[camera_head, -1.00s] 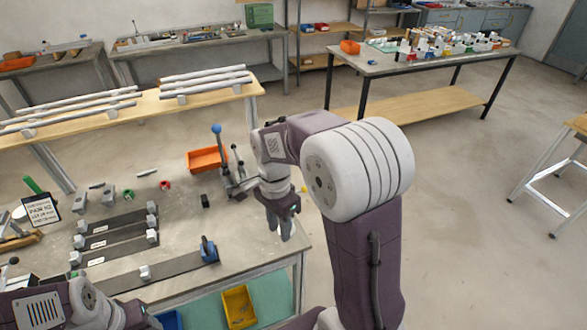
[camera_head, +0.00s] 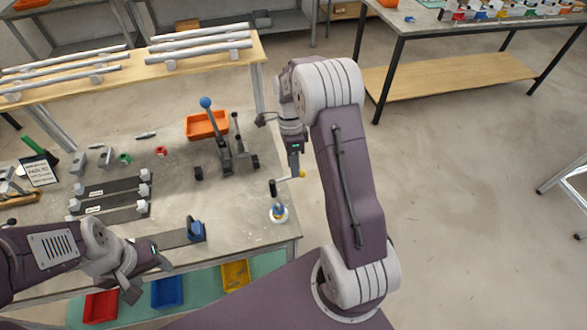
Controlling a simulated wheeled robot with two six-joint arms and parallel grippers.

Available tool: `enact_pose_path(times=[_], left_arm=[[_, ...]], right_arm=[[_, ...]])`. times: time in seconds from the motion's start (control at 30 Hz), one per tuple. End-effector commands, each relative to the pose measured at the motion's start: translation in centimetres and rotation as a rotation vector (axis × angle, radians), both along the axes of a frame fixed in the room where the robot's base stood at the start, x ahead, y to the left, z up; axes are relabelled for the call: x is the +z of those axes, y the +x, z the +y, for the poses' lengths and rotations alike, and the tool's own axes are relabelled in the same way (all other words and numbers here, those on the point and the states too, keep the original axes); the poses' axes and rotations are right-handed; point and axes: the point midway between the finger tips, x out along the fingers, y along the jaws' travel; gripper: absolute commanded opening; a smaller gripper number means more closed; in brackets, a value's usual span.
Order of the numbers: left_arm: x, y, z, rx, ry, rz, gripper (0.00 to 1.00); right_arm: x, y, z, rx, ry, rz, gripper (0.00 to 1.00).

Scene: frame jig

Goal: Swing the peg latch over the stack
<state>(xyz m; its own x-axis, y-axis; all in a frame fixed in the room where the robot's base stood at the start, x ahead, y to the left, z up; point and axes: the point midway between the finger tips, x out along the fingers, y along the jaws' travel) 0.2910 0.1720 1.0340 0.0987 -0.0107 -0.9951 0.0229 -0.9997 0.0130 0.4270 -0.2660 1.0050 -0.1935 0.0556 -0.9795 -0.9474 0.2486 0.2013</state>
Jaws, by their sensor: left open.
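A blue latch-like block (camera_head: 197,231) stands at the right end of a long dark bar (camera_head: 172,240) on the near bench; I cannot tell for sure that it is the peg latch. My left gripper (camera_head: 146,283) is open and empty at the bench's front edge, left of and nearer than the blue block. My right gripper (camera_head: 293,168) is over the bench's right side, seen edge-on; its jaw gap is hidden. No stack is clearly recognisable.
A small white round piece with a blue top (camera_head: 279,212) sits near the right edge. Red (camera_head: 101,306), blue (camera_head: 167,292) and yellow (camera_head: 235,275) bins are below the bench front.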

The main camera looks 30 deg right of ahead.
Motion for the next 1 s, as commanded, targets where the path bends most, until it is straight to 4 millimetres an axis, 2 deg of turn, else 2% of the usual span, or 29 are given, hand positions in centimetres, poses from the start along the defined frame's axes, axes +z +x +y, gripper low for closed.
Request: enact_pose_path(times=[0.1,0.2,0.47,0.57,0.6,1.0], left_arm=[[0.3,0.0,0.0,0.0,0.0,0.0,0.57],[0.3,0.0,0.0,0.0,0.0,0.0,0.57],[0.3,0.0,0.0,0.0,0.0,0.0,0.57],[0.3,0.0,0.0,0.0,0.0,0.0,0.57],[0.3,0.0,0.0,0.0,0.0,0.0,0.57],[0.3,0.0,0.0,0.0,0.0,0.0,0.57]], right_arm=[[-1.6,-0.4,0.1,0.001,0.001,0.002,0.31],[-2.4,-0.5,0.2,0.001,0.0,0.0,0.31],[-2.6,-0.5,0.2,0.001,0.0,-0.001,0.31],[-2.6,-0.5,0.2,0.001,0.0,-0.001,0.03],[-2.6,-0.5,0.2,0.001,0.0,-0.002,0.0],[-2.5,-0.4,0.2,0.001,0.0,-0.003,0.0]])
